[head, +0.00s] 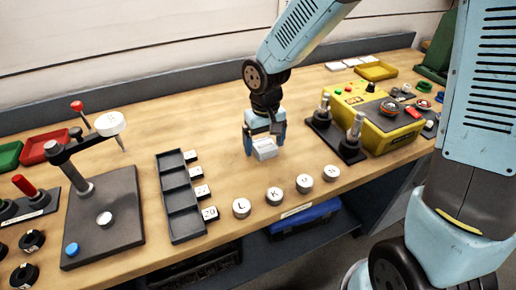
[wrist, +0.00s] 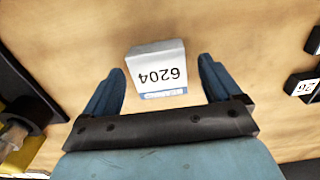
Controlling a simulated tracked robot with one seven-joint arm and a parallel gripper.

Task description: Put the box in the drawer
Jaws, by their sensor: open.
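The box (head: 265,149) is small and white and sits on the wooden bench top near the middle. In the wrist view the box (wrist: 157,70) shows "6204" upside down and a blue strip along one edge. My gripper (head: 264,142) points down over it, open, with one finger on each side. In the wrist view my gripper (wrist: 163,74) shows gaps between both blue fingers and the box. I cannot make out a drawer for certain; a blue container (head: 305,217) shows under the bench's front edge, partly hidden by the top.
A dark compartment tray (head: 174,199) with numbered tiles beside it stands left of my gripper. Several round lettered pieces (head: 242,208) line the front edge. A black base with two posts (head: 337,137) and a yellow control box (head: 379,116) stand right. A press-like stand (head: 104,216) is far left.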

